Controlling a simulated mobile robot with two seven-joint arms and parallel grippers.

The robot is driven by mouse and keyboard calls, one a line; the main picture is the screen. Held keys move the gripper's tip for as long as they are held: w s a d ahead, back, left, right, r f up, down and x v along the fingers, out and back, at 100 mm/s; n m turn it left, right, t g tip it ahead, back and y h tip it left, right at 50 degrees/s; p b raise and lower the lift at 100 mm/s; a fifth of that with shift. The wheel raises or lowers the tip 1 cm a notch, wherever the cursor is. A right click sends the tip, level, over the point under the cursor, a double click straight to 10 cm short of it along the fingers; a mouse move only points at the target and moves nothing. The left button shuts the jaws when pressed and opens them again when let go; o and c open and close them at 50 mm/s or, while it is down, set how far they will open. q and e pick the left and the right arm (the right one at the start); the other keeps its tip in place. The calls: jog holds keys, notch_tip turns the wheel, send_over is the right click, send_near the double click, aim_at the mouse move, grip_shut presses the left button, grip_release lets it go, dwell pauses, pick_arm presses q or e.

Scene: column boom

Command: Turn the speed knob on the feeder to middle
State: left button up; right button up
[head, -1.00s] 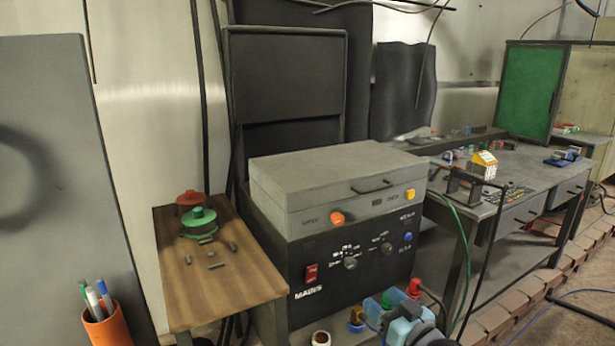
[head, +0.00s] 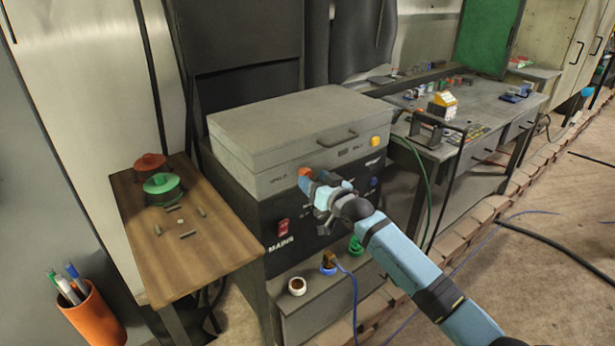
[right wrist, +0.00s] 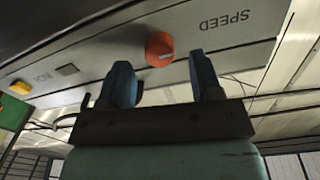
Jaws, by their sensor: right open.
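The feeder (head: 290,125) is a grey lidded box on a black panel, with an orange speed knob (head: 304,172) on its front strip. My right gripper (head: 314,186) is at the feeder front, close to the knob, and partly hides the panel. In the right wrist view its two blue fingers (right wrist: 161,75) are apart, with the knob in line with the gap between them. I see no contact with the knob. My left gripper is out of view.
A yellow button (head: 375,141) and a lid handle (head: 338,140) are near the knob. A red mains switch (head: 283,227) is below. A wooden side table (head: 150,235) stands left, a workbench (head: 480,110) right.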

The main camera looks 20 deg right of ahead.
aim_at(308, 175)
jog(key=shift+x, duration=1.7)
jog(key=c, duration=0.9)
